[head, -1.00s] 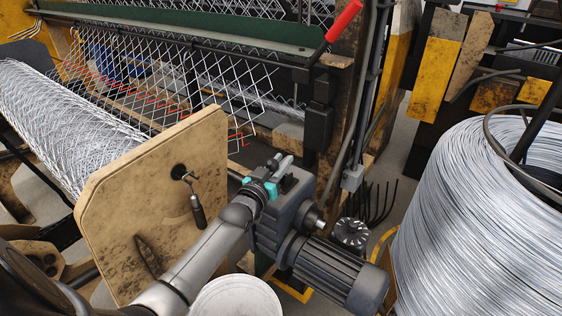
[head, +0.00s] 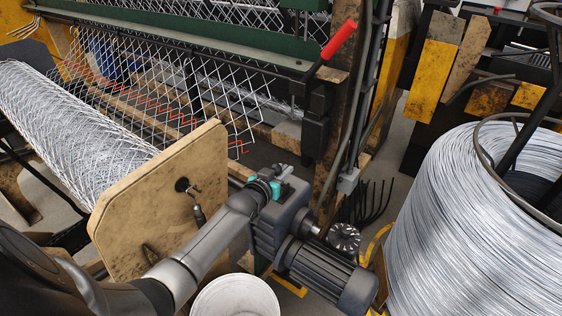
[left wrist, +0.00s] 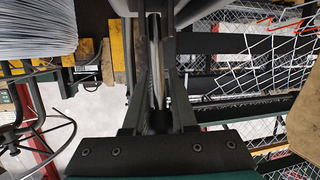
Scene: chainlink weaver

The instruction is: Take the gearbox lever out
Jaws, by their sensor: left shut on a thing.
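The grey gearbox (head: 284,222) with its ribbed motor (head: 328,277) stands at the middle of the head view. My left gripper (head: 283,174), with teal parts, is at the top of the gearbox. In the left wrist view, the left gripper (left wrist: 155,30) is shut on a slim silver rod, the gearbox lever (left wrist: 156,65), which lies lengthwise between the fingers. Whether the lever still sits in the gearbox is hidden by the gripper. My right gripper is in neither view.
A wooden end board (head: 150,215) of the mesh roll (head: 75,125) stands close left of my arm. A white bucket (head: 235,298) is below it. A large wire coil (head: 460,240) fills the right. A red handle (head: 339,39) sticks up on the machine behind.

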